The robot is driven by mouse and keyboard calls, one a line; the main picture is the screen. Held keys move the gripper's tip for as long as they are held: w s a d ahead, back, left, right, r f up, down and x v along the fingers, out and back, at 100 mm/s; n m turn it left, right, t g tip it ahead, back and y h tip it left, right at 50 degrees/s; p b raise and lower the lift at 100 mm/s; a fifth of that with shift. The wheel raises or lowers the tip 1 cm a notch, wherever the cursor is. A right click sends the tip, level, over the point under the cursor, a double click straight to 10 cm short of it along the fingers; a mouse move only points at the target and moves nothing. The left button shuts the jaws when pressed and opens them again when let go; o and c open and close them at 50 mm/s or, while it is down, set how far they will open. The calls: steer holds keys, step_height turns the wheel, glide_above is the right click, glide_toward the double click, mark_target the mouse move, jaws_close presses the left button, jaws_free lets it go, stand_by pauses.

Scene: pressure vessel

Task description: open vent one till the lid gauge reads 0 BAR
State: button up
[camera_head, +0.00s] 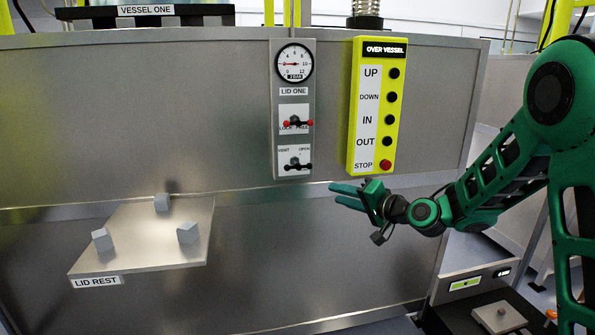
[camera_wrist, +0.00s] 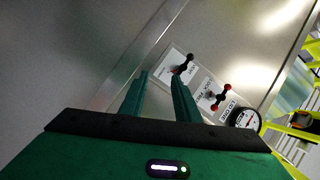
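The vent one handle (camera_head: 297,166) is a black bar with knobbed ends. It lies about level on a white plate marked VENT and OPEN, low on the LID ONE panel (camera_head: 294,93). It also shows in the wrist view (camera_wrist: 183,66), just beyond my fingertips. The round lid gauge (camera_head: 294,63) is at the panel's top, its needle toward the left; its small readout seems to say 3 BAR. The gauge is at lower right in the wrist view (camera_wrist: 244,120). My gripper (camera_head: 334,194) is open and empty, right of and below the handle, its fingers (camera_wrist: 159,78) apart.
A red-knobbed lock handle (camera_head: 297,124) sits between gauge and vent. A yellow OVER VESSEL button box (camera_head: 377,105) stands just right of the panel, above my gripper. The LID REST shelf (camera_head: 150,240) with three grey blocks juts out at lower left.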

mark_target(298, 165)
steer(key=w+a+r+m+t, duration=0.1)
steer(key=w+a, duration=0.3)
steer(key=w+a+r+m+t+y, duration=0.1)
steer(key=w+a+m, duration=0.1)
steer(key=w+a, duration=0.2)
steer(key=w+a+r+m+t, duration=0.1)
steer(key=w+a+m, duration=0.1)
steer(key=w+a, duration=0.2)
steer(key=shift+a+r+t+y, duration=0.15)
steer(key=shift+a+t+y, duration=0.25)
steer(key=shift+a, duration=0.1)
jaws_close()
steer(key=shift+a, duration=0.2)
steer(key=shift+d+r, duration=0.1)
steer(key=shift+d, duration=0.05)
